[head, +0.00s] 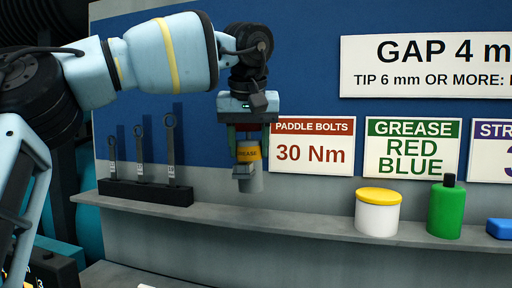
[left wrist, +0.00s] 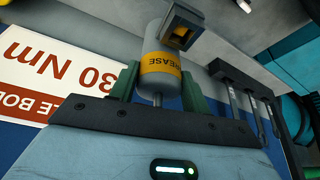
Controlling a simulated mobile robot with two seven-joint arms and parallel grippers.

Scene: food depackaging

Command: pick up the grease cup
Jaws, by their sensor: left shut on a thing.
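The grease cup (head: 249,178) is a grey cylinder with an orange band lettered GREASE. My left gripper (head: 247,150) points down and is shut on it. The cup hangs upright in the jaws, and from the head view I cannot tell for sure whether its base is clear of the shelf. In the left wrist view the grease cup (left wrist: 161,72) sits between the green fingers of my left gripper (left wrist: 158,88), with a grey block with an orange patch at its far end. My right gripper is not in view.
A grey shelf (head: 310,225) runs along the blue wall. A rack (head: 146,191) with several wrenches stands left of the cup. To the right are a white tub with a yellow lid (head: 378,210), a green bottle (head: 446,210) and a blue block (head: 499,229). Signs hang behind.

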